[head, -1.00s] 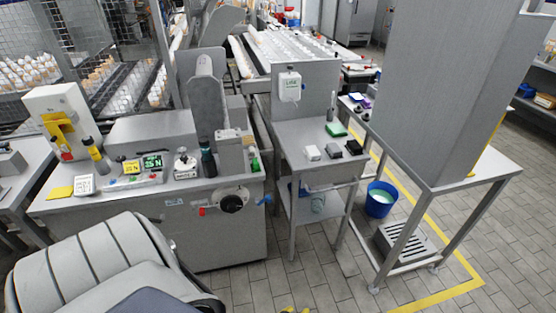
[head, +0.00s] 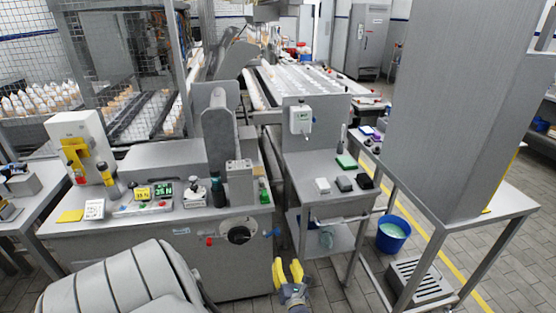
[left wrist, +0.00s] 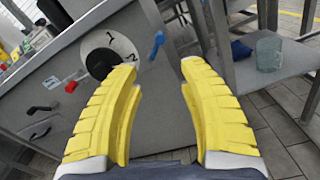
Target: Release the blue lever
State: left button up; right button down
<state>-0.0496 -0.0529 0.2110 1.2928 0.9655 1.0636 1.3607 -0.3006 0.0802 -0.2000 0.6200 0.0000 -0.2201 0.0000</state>
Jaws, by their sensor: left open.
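The blue lever (head: 272,233) sticks out at the right end of the grey machine's front panel (head: 190,262). In the left wrist view the blue lever (left wrist: 156,44) slants up to the right, beside a white dial marked 1 and 2 (left wrist: 108,42) with a black knob. My left gripper (head: 288,264), with yellow ribbed fingers, is open and empty, below and slightly right of the lever in the head view. In the left wrist view the lever shows beyond the gap between the fingertips (left wrist: 160,67), apparently apart from them. My right gripper is not in view.
A red lever (left wrist: 75,84) sits left of the dial. A steel side table (head: 312,165) with a lower shelf stands right of the machine. A blue bucket (head: 392,236) is on the floor farther right. Bottles and small devices stand on the machine's top.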

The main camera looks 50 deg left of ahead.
aim_at(278, 234)
pick_arm(q)
jog(key=x, duration=1.6)
jog(key=shift+w+a, duration=0.15)
jog(key=shift+c, duration=0.3)
grip_shut()
